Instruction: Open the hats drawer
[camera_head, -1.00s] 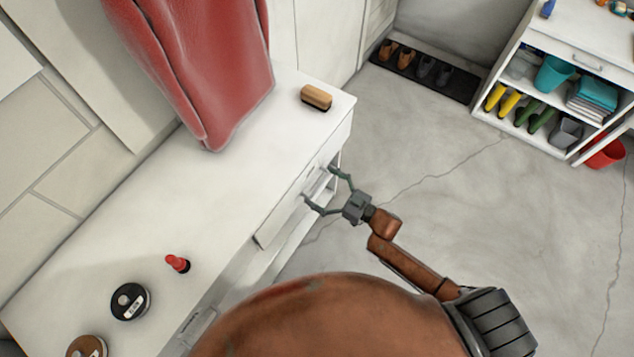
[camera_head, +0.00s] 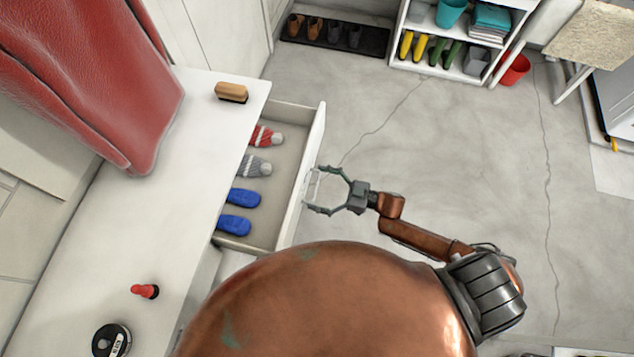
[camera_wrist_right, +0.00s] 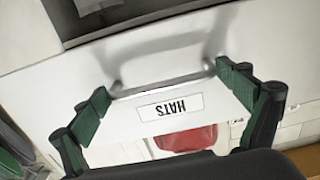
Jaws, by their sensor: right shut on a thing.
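The hats drawer (camera_head: 306,180) stands pulled out from the white bench in the head view. Inside it lie a red-and-white knit hat (camera_head: 265,136), a grey knit hat (camera_head: 252,164) and two blue items (camera_head: 243,198). In the right wrist view the drawer front (camera_wrist_right: 222,30) carries a label reading HATS (camera_wrist_right: 171,107), seen upside down, and a metal bar handle (camera_wrist_right: 160,84). My right gripper (camera_head: 318,188) is at the drawer front with its fingers around the handle; it also shows in the right wrist view (camera_wrist_right: 175,92). My left gripper is not in view.
A shelf unit (camera_head: 440,70) and shoe mat (camera_head: 335,35) stand at the back. The floor right of the drawer is clear.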

